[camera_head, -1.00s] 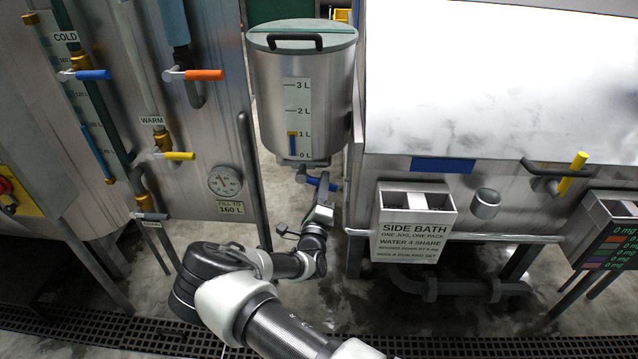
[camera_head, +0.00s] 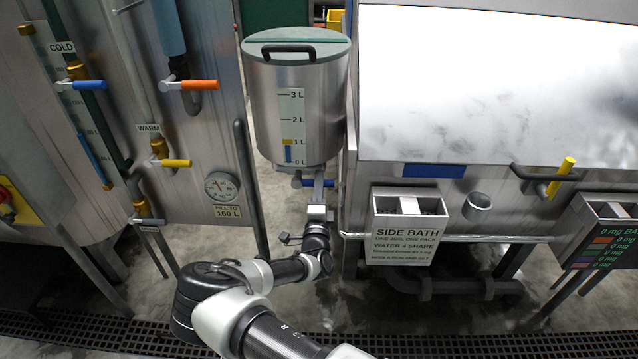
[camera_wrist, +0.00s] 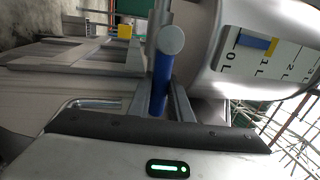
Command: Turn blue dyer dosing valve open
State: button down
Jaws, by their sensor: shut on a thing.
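The dosing tank (camera_head: 266,110) is a steel drum with a green lid and a 0–3 L scale. Its gauge (camera_head: 288,152) shows a blue strip up to a yellow mark near 1 L; the gauge also shows in the wrist view (camera_wrist: 256,43). The blue valve handle (camera_head: 329,184) lies nearly level below the tank. In the wrist view the blue handle (camera_wrist: 160,88) with its round grey end sits between both fingers. My gripper (camera_head: 318,184) is shut on it, reaching up from below; in the wrist view its fingers (camera_wrist: 161,103) flank the handle. The valve's inside is hidden.
The side bath box (camera_head: 409,228) and dyer body (camera_head: 450,190) stand close on the right. A metal upright (camera_head: 249,185) and the tank with blue (camera_head: 88,85), orange (camera_head: 200,85) and yellow (camera_head: 176,163) handles stand left. Open floor lies between.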

jog(key=c, duration=1.6)
grip_release()
jog(key=shift+s, duration=0.1)
jog(key=s+f, duration=0.1)
jog(key=s, duration=0.4)
jog(key=s+f, duration=0.1)
jog(key=s, duration=0.5)
jog(key=s+f, duration=0.1)
jog(key=s, duration=0.5)
jog(key=shift+a+f, duration=0.15)
jog(key=shift+a, duration=0.1)
